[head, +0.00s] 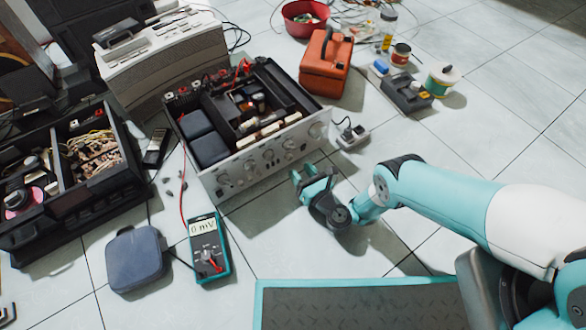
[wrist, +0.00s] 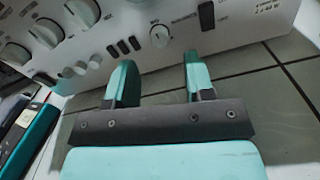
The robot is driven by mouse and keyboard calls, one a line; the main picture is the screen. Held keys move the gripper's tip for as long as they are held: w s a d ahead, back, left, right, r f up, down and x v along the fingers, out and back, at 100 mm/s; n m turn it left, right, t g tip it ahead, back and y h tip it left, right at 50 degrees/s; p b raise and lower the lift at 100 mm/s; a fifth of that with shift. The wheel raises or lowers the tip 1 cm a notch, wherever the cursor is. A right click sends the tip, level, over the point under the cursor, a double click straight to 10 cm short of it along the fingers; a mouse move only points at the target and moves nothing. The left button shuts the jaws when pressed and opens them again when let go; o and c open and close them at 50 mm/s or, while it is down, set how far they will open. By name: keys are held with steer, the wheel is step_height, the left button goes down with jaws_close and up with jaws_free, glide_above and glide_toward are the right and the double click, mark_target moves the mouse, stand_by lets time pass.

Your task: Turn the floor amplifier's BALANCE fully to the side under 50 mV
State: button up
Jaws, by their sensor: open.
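The floor amplifier (head: 262,120) stands with its lid off, its silver front panel facing my gripper. Several knobs run along the panel. My gripper (head: 312,176) is open and empty, low in front of the panel's right part. In the wrist view, a small round knob (wrist: 160,36) with a pointer mark lies just beyond my open fingertips (wrist: 158,62), roughly between them and apart from them. The print around it is too small to read surely, so I cannot tell which knob is BALANCE. The teal multimeter (head: 208,248) reads 0 mV; a red lead runs from it toward the amplifier.
A blue pouch (head: 136,258) lies left of the meter. A black open unit (head: 75,175) stands further left. Tiles in front of the panel are mostly clear.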

mark_target(290, 159)
steer(key=b+x, duration=0.1)
steer(key=b, duration=0.1)
steer(key=b+x, duration=0.1)
steer(key=x, duration=0.1)
steer(key=shift+w+f+b, duration=0.1)
steer(key=shift+f+b, duration=0.25)
steer(key=shift+w+a+r+b, duration=0.1)
steer(key=shift+w+a+b, duration=0.3)
steer(key=shift+b, duration=0.35)
steer(key=shift+w+a+r+b, duration=0.1)
steer(key=shift+w+r+b, duration=0.15)
steer(key=shift+b, duration=0.1)
steer(key=shift+c, duration=0.3)
jaws_close()
